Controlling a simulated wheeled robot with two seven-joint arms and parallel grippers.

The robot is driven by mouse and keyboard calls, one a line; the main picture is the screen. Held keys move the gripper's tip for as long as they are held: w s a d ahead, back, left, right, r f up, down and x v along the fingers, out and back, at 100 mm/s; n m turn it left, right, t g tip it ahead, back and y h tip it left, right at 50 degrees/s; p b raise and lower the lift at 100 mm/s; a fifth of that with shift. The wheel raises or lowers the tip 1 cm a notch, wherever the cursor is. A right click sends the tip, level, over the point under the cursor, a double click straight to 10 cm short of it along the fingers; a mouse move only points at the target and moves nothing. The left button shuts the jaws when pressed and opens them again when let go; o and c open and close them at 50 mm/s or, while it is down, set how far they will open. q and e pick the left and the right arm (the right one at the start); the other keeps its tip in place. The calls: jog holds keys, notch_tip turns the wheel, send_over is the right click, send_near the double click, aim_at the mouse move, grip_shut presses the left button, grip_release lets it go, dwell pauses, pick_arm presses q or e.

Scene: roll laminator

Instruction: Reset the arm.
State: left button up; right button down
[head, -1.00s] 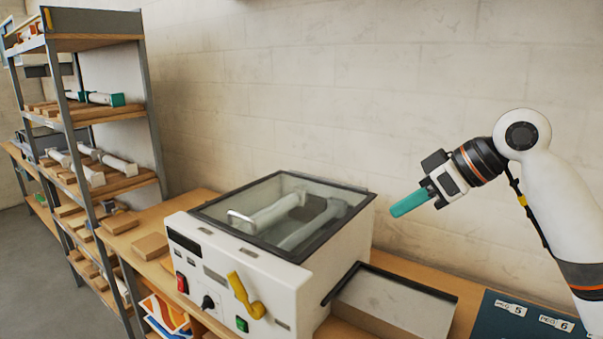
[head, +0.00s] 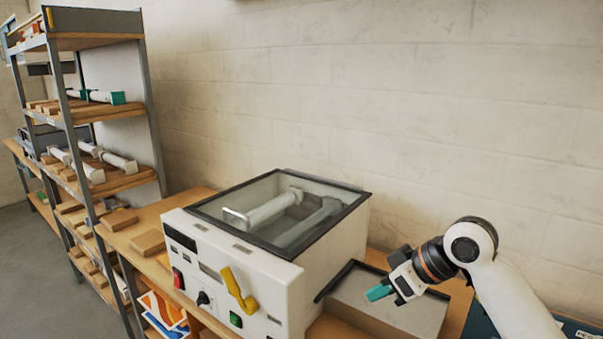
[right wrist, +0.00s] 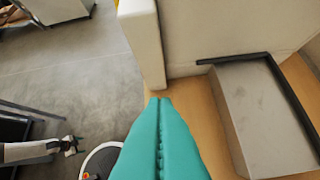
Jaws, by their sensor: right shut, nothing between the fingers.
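My right gripper (head: 379,292) has teal fingers. It is at the lower right of the head view, in front of the grey tray beside the laminator. In the right wrist view the two teal fingers (right wrist: 161,130) lie together, shut, with nothing between them. The white roll laminator (head: 268,285) stands on the wooden bench with its glass lid (head: 283,212) down. My left gripper does not show in the head view.
The grey tray (head: 349,325) with a dark rim sits right of the laminator; it also shows in the right wrist view (right wrist: 262,115). A yellow lever (head: 238,289) is on the laminator's front. A shelf rack (head: 88,125) stands at the left. The wall above the bench is clear.

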jog(key=s+f+m+h, duration=0.1)
jog(key=s+f+m, duration=0.1)
jog(key=s+f, duration=0.6)
jog(key=s+f+m+h, duration=0.1)
jog(key=s+f, duration=0.4)
jog(key=f, duration=0.7)
jog(key=s+d+f+m+h, duration=0.2)
jog(key=s+d+f, duration=0.1)
jog(key=s, duration=0.5)
jog(key=s+d+f+m+h, duration=0.2)
jog(key=s+d+f, duration=0.1)
jog(key=s, duration=0.5)
notch_tip(320, 180, down, 28)
jog(key=s+g+b, duration=0.1)
jog(key=g+b, duration=0.1)
jog(key=s+d+f+g+b, duration=0.1)
jog(key=s+d+f, duration=0.2)
jog(key=s+f, duration=1.3)
jog(key=shift+s+f+h, duration=0.3)
jog(key=shift+s+f, duration=0.1)
jog(key=shift+f, duration=0.5)
jog(key=shift+d, duration=0.1)
